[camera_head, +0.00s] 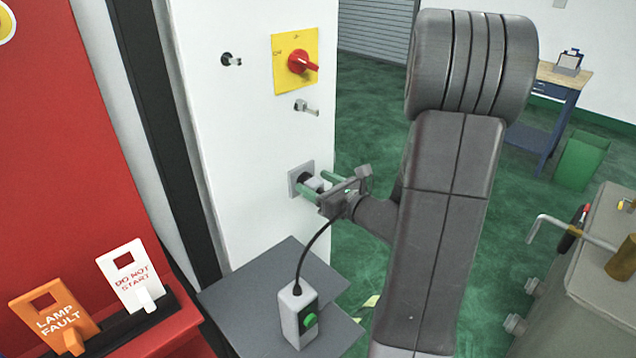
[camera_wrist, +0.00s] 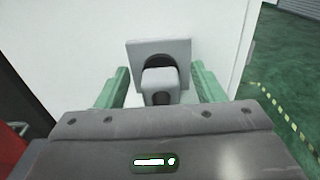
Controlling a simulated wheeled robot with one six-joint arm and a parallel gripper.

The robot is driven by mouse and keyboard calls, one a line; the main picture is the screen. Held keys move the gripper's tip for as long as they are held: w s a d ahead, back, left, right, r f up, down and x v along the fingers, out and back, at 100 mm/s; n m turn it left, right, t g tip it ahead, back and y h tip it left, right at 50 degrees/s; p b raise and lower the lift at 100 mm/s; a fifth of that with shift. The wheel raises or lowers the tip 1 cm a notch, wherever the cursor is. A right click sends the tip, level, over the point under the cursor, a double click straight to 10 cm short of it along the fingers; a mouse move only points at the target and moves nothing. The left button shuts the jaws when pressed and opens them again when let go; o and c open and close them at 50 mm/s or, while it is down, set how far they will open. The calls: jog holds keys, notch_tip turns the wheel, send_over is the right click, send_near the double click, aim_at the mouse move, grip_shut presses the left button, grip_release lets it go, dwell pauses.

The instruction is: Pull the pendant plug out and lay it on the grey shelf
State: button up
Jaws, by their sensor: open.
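The pendant plug (camera_head: 319,185) is grey and sits in the dark round socket of a square grey plate (camera_head: 294,181) on the white cabinet face. In the wrist view the plug (camera_wrist: 160,82) stands out from the socket plate (camera_wrist: 142,49). My gripper (camera_head: 318,184) is open, with one green finger on each side of the plug; in the wrist view the fingers (camera_wrist: 161,80) show gaps to it. A black cable runs down to the grey pendant (camera_head: 292,317) with a green button, standing on the grey shelf (camera_head: 240,305). My gripper hides part of the plug and cable.
A yellow plate with a red rotary switch (camera_head: 301,62), a small black knob (camera_head: 231,59) and a metal fitting (camera_head: 306,107) are on the cabinet above. Orange (camera_head: 55,318) and white (camera_head: 131,276) tags stand left. The shelf is clear around the pendant.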

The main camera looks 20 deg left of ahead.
aim_at(319, 185)
jog(key=c, duration=1.2)
jog(key=shift+c, duration=0.2)
jog(key=shift+d, duration=0.25)
jog(key=shift+v, duration=1.85)
jog(key=shift+s+f, duration=0.1)
